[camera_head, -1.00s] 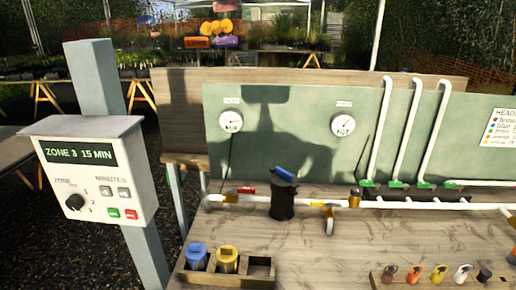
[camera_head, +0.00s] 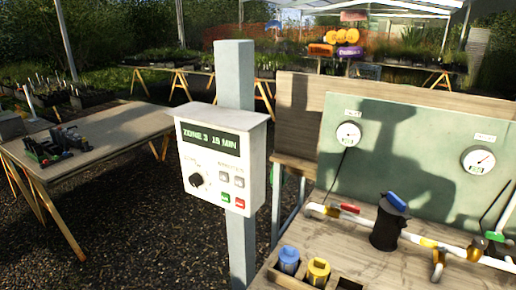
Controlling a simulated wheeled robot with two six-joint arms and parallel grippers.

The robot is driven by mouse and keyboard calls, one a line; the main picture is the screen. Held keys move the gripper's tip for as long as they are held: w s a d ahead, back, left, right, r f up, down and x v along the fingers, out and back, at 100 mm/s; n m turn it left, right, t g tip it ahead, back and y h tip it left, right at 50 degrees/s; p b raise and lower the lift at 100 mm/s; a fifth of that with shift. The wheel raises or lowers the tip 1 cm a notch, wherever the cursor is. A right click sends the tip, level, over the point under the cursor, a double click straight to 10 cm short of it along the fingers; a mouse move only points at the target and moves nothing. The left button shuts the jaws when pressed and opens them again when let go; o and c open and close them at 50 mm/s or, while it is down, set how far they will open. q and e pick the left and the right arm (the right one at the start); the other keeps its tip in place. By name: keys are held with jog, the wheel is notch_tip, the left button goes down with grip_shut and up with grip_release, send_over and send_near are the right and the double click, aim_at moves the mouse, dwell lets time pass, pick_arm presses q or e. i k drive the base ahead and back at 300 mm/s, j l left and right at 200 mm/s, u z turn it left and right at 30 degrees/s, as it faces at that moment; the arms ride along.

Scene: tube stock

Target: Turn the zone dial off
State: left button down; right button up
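The zone dial (camera_head: 197,180) is a black knob on the lower left of a white control box (camera_head: 222,160). The box is mounted on a grey post (camera_head: 236,75). Its display (camera_head: 211,140) reads "ZONE 3 15 MIN", somewhat blurred. Two grey buttons (camera_head: 231,179) sit right of the dial, with a green button (camera_head: 225,197) and a red button (camera_head: 240,203) below them. The marks around the dial are too small to read. Neither of my grippers shows in the head view.
A wooden bench (camera_head: 425,275) at right carries white pipes, a black filter (camera_head: 388,222), and blue (camera_head: 289,260) and yellow (camera_head: 318,271) parts in a tray. A green panel (camera_head: 400,150) with gauges stands behind. A wooden table (camera_head: 110,140) stands at left. Gravel floor lies open before the box.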

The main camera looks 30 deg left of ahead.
aim_at(196, 180)
jog(key=u, duration=1.25)
